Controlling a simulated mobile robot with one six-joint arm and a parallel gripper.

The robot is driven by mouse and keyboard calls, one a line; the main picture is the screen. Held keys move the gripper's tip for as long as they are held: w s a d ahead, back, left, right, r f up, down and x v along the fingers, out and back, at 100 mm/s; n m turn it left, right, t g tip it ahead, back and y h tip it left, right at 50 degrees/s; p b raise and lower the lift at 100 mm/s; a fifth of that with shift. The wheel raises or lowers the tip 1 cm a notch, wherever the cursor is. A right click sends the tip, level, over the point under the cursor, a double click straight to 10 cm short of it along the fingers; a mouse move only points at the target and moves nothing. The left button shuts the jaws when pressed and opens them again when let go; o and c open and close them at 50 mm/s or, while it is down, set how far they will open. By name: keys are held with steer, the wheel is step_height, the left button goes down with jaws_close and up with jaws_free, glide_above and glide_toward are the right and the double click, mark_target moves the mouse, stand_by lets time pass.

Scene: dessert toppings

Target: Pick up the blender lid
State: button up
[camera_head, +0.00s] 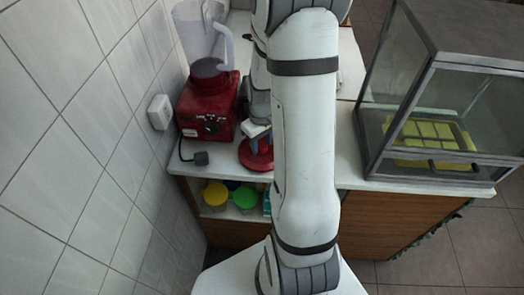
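The red round blender lid (257,157) lies on the white counter near its front edge, just right of the blender. The blender has a red base (207,105) and a clear jug (203,35). My gripper (260,145) is at the lid, with its fingertips pointing down over the lid's middle. The fingers overlap the lid's centre, and I cannot tell whether they touch or grip it. My arm hides the lid's right side and part of the gripper.
A tiled wall (75,90) with a white socket (159,112) runs along the left. A glass display case (430,95) with a yellow tray stands right. Jars with yellow (215,193) and green lids sit on the shelf below.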

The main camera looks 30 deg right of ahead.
steer(key=c, duration=0.6)
steer(key=shift+r, duration=0.1)
steer(key=shift+c, duration=0.2)
